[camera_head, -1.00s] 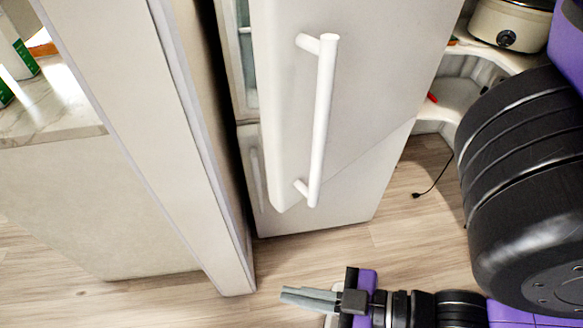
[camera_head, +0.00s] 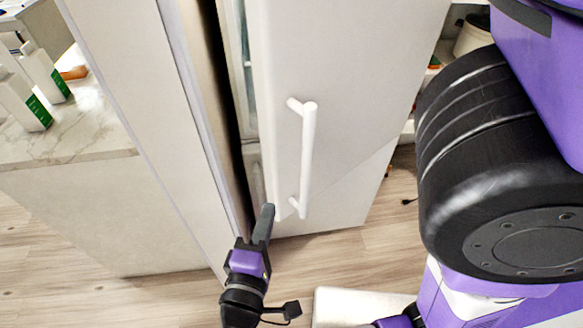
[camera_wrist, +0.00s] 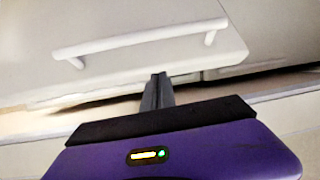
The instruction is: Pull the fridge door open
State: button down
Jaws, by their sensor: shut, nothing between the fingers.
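The white fridge door (camera_head: 345,90) stands ajar, with a gap along its left edge showing part of the inside. Its white bar handle (camera_head: 307,150) runs upright on the door front. In the wrist view the handle (camera_wrist: 140,40) lies across the upper part of the picture. My gripper (camera_head: 267,212) is shut and empty, just left of the handle's lower end, near the door's lower left edge. In the wrist view my gripper (camera_wrist: 160,80) points at the door's edge, apart from the handle. Whether the fingertips touch the door edge I cannot tell.
A tall pale panel (camera_head: 140,110) stands close to the left of the fridge. Left of it is a marble counter (camera_head: 85,135) with white-and-green cartons (camera_head: 45,75). A shelf with a pot (camera_head: 470,38) is behind right.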

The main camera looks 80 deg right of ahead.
notch_tip(320, 180, up, 3)
jog(key=s+a+m+g, duration=0.1)
jog(key=s+m+g, duration=0.1)
jog(key=m+g, duration=0.1)
jog(key=p, duration=0.2)
send_over(292, 175)
jog(key=s+v, duration=0.1)
jog(key=v, duration=0.4)
jog(key=shift+s, duration=0.35)
jog(key=shift+s, duration=0.1)
